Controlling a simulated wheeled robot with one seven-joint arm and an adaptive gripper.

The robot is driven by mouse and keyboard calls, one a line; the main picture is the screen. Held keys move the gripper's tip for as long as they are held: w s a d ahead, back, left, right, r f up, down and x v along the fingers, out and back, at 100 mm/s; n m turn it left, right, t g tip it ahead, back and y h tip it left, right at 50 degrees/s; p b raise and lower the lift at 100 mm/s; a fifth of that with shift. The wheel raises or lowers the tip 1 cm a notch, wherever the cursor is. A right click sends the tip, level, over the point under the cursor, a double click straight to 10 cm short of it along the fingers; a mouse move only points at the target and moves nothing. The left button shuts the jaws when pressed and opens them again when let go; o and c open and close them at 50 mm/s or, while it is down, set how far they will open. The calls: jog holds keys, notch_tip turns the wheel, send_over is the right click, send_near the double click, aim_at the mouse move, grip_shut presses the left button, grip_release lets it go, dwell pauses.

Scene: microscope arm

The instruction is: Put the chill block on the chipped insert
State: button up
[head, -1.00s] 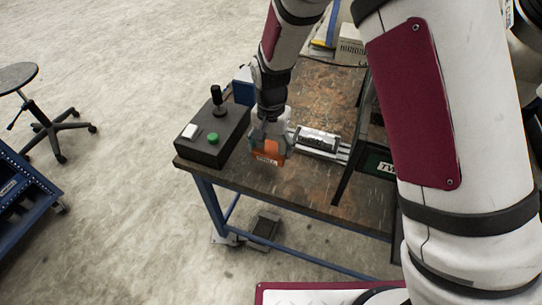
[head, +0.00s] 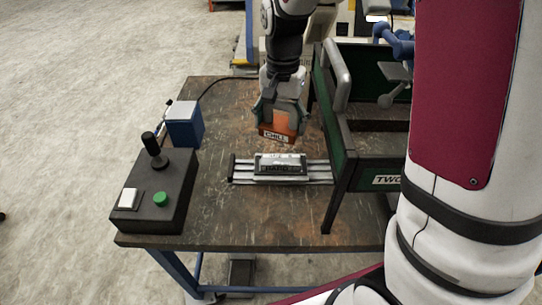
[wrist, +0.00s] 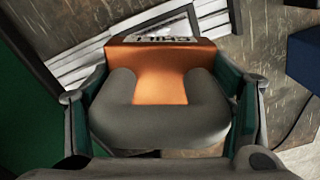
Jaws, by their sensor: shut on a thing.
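The chill block (head: 277,136) is orange with a white label reading "CHILL". My gripper (head: 281,115) is shut on it and holds it just behind a metal rail fixture (head: 318,172), apparently raised above the table. In the wrist view the chill block (wrist: 162,64) sits between the fingers of my gripper (wrist: 160,95), with a grey U-shaped part on its near side. A grey metal block (head: 280,167) with dark lettering lies on the rails. I cannot make out a chip, so I cannot tell which part is the chipped insert.
A black control box (head: 155,195) with joystick and green button stands at the table's left, near a blue box (head: 184,125). A dark green frame (head: 345,140) rises close to the right of my gripper. The worn table top (head: 225,215) is clear in front of the rails.

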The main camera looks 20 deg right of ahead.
aim_at(281, 160)
jog(key=shift+d+f, duration=0.1)
jog(key=shift+d, duration=0.1)
jog(key=shift+w+f+b, duration=0.1)
jog(key=shift+f+b, duration=0.25)
jog(key=shift+f, duration=4.35)
jog(key=shift+f, duration=0.15)
jog(key=o, duration=1.9)
jog(key=shift+o, duration=0.2)
notch_tip(281, 160, up, 12)
jog(key=shift+r+p, duration=0.1)
jog(key=shift+p, duration=0.25)
